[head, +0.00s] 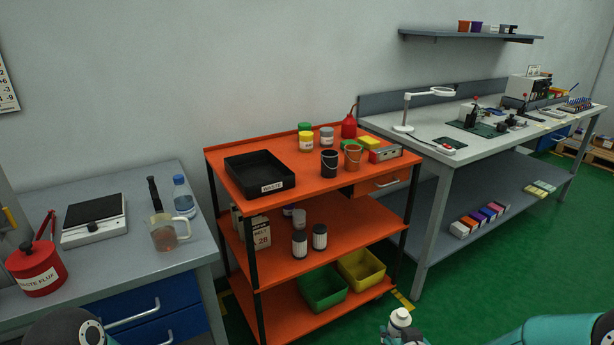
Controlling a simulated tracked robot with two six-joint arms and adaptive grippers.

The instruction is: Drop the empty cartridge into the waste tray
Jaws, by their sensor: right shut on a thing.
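The black waste tray (262,168), labelled on its front, sits on the top shelf of the orange cart and looks empty. My right gripper (403,335) shows at the bottom edge, right of centre, partly cut off. It is shut on a small white cylinder with a narrower top (400,317), which appears to be the cartridge. Its lower part is hidden, and I cannot see whether it is empty. The gripper is in front of the cart, to the right of and well apart from the tray. My left gripper is out of view.
A grey bench with a red can (37,270) is at left, a workbench at right. Green floor lies clear between.

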